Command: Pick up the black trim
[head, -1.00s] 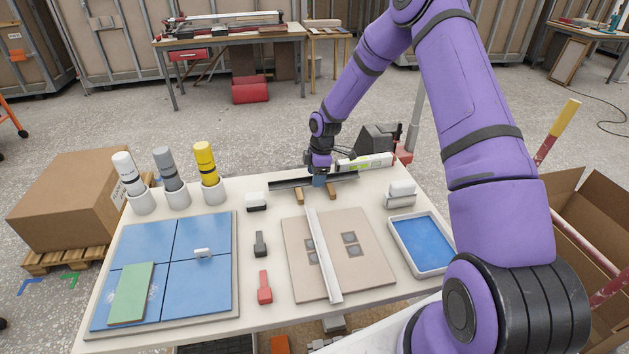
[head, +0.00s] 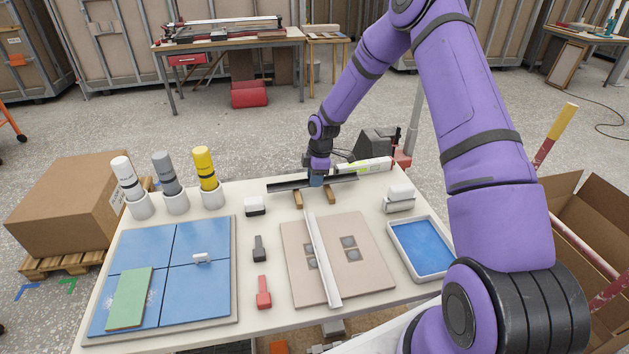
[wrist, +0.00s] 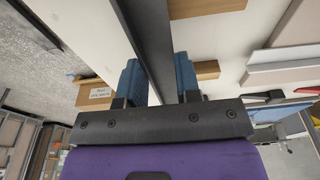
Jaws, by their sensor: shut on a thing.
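The black trim (head: 285,187) is a long, thin dark strip at the back of the white table, lying across two small wooden blocks (head: 298,200). I cannot tell whether it still touches them. My gripper (head: 317,181) is over the trim's middle, with blue fingers closed on it from both sides. In the wrist view the trim (wrist: 150,35) runs between the blue fingertips of my gripper (wrist: 160,80). My fingers hide a short stretch of the trim in the head view.
A white-and-green tube (head: 368,164) lies close behind the trim's right part. A beige tile board with a white strip (head: 322,260) lies in front. Three bottles in white cups (head: 176,203) stand at the left.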

